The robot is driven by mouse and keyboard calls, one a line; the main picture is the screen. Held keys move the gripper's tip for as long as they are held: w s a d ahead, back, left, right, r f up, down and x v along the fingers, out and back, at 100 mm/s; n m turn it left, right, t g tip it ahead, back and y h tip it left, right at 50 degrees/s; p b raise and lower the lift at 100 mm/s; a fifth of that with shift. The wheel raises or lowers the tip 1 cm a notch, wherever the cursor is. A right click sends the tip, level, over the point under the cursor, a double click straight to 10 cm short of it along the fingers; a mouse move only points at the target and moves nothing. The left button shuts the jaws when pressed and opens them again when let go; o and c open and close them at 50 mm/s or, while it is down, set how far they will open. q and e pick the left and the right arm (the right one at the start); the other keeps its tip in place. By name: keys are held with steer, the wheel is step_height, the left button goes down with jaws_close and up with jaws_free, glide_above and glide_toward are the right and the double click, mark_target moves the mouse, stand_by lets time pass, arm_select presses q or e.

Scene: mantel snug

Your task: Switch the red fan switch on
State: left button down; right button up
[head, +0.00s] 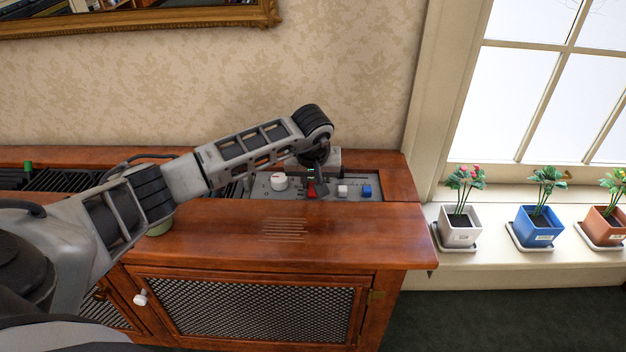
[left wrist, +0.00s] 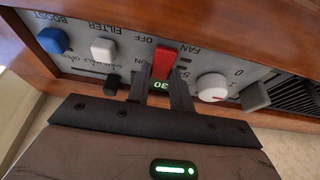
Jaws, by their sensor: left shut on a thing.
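The red fan switch (head: 311,189) is on the grey control panel (head: 262,190) set into the top of the wooden cabinet. In the left wrist view the red switch (left wrist: 165,60) shows upside down beside the FAN, OFF and ON labels. My left gripper (head: 318,182) reaches down over the panel. In the left wrist view its two dark fingers (left wrist: 161,92) are on either side of the red switch, closed on its near part. The fingers partly hide the labels, and I cannot tell which position the switch is in. My right gripper is not in view.
A white knob (left wrist: 212,87) is beside the red switch. A white FILTER switch (left wrist: 104,49), a blue BOOST switch (left wrist: 53,41) and a black slider (left wrist: 111,84) are on its other side. Potted plants (head: 535,226) stand on the windowsill. The cabinet's front top (head: 330,228) is clear.

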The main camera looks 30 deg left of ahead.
arm_select(q)
steer(key=shift+w+a+r+g, duration=0.15)
steer(key=shift+g, duration=0.15)
steer(key=shift+w+f+g+h, duration=0.2)
steer(key=shift+g+h, duration=0.4)
steer(key=shift+g, duration=0.2)
steer(key=shift+a+f+g+b, duration=0.1)
steer(key=shift+g+b, duration=0.3)
steer(key=shift+b, duration=0.15)
steer(key=shift+h, duration=0.3)
steer(key=c, duration=1.2)
jaws_free()
steer(key=shift+c, duration=0.2)
